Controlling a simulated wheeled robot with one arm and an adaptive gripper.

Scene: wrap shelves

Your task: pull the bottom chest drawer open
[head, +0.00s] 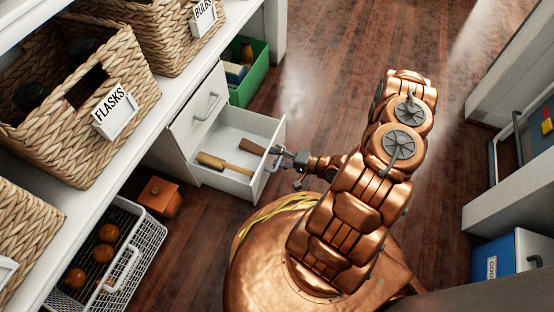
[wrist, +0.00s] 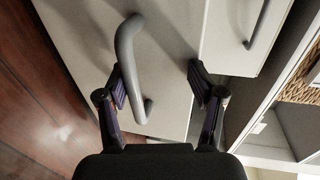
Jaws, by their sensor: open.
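The white bottom chest drawer (head: 225,181) stands pulled out in the head view, its inside showing. Its front and grey bar handle (head: 273,164) are toward my gripper (head: 291,157). In the wrist view the drawer front (wrist: 165,50) fills the middle, and the curved grey handle (wrist: 127,50) reaches in between my open fingers (wrist: 157,80), close to the left finger. The fingers are apart, not closed on the handle. The head view is too small to show contact. The upper drawer, with its own handle (head: 207,105), is shut.
A wooden-handled brush (head: 225,163) and a brown block (head: 252,146) lie in the drawer. A green bin (head: 250,75) stands beyond the chest. Wicker baskets (head: 130,75), a wire basket (head: 135,250) and an orange box (head: 160,196) are at left. Wood floor beyond my gripper is clear.

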